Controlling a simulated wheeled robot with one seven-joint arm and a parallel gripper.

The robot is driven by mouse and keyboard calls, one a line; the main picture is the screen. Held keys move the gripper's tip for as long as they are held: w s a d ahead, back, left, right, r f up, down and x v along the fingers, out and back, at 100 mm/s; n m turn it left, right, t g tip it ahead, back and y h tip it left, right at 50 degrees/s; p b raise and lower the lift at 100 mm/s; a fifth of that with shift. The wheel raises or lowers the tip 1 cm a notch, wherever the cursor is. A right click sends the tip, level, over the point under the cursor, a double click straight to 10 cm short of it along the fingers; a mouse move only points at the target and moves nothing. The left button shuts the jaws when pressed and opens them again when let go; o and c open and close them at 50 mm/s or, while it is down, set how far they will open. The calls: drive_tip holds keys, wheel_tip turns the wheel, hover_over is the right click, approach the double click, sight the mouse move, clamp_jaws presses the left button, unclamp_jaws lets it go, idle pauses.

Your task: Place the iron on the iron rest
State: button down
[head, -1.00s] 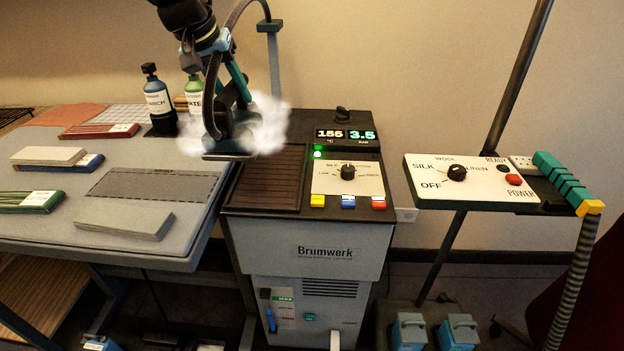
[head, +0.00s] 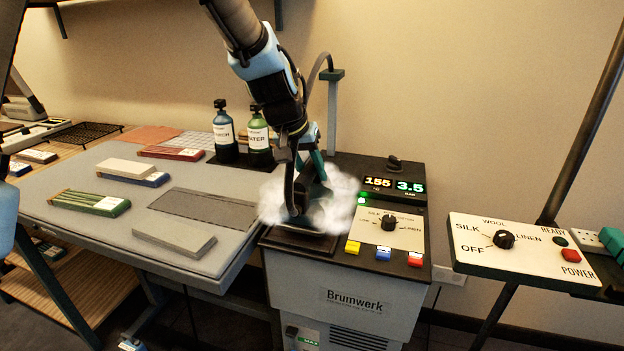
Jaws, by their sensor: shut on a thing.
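The iron (head: 303,206) is a dark appliance with a hose, at the left of the Brumwerk steam station, inside a white steam cloud. My gripper (head: 311,168) is shut on its handle from above. The iron is over the iron rest (head: 318,247), a dark ribbed pad on the station's top, of which only the front edge shows clearly. The iron looks level and low over the pad; steam hides whether its sole touches.
Right of the rest is a panel with a knob (head: 388,223) and coloured buttons. A hose post (head: 333,115) stands behind. Left is the grey pressing table (head: 120,222) with fabric stacks and two bottles (head: 259,137). A control box (head: 520,250) is at right.

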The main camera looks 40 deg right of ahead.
drive_tip(key=shift+f, duration=1.05)
drive_tip(key=shift+w+f, duration=0.1)
drive_tip(key=shift+f, duration=0.05)
drive_tip(key=c, duration=0.5)
unclamp_jaws()
drive_tip(key=shift+r, duration=0.2)
drive_tip(key=b+v, duration=0.1)
drive_tip(key=v, duration=1)
drive_tip(key=shift+a+r, duration=0.25)
drive_tip(key=shift+r, duration=0.05)
